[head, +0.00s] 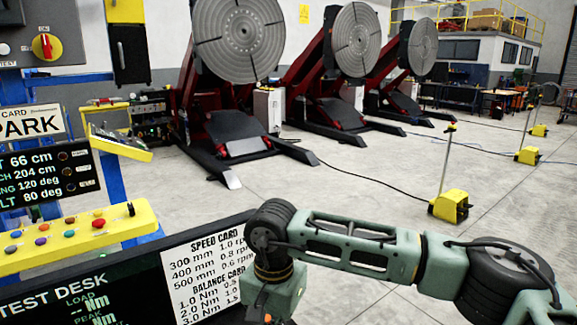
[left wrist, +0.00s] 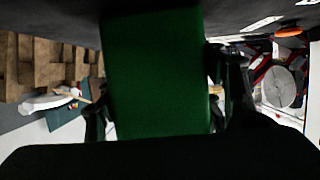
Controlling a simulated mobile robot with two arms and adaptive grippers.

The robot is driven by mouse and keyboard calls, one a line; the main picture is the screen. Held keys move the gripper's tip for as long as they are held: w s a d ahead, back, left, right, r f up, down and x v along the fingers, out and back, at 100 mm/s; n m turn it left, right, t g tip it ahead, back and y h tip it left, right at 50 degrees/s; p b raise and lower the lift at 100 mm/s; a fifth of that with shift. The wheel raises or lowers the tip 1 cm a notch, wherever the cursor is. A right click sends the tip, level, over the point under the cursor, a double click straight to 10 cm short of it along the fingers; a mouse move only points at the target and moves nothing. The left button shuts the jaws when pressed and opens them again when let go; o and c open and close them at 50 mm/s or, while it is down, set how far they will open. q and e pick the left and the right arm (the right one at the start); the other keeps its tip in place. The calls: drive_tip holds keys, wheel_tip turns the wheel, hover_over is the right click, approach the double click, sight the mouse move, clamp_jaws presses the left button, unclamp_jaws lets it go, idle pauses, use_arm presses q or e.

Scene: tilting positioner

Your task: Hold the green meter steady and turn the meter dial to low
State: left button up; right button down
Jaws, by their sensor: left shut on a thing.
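The green meter (left wrist: 153,65) fills the middle of the left wrist view as a plain dark green block. My left gripper (left wrist: 165,105) has a dark finger on each side of it and is shut on it. The meter's dial does not show in either view. My left arm and the meter are not seen in the head view. My right arm comes in from the right of the head view and bends down at the bottom; its gripper is below the picture edge.
A test desk screen (head: 95,285) and a white speed card (head: 210,275) stand at the lower left. A yellow button panel (head: 75,238) is behind them. Large tilting positioners (head: 240,38) stand at the back. Yellow floor posts (head: 449,205) stand at right on open floor.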

use_arm(q)
drive_tip(key=shift+a, duration=0.1)
drive_tip(key=o, duration=1.1)
drive_tip(key=shift+w, duration=0.1)
drive_tip(key=o, duration=0.4)
drive_tip(key=shift+o, duration=0.2)
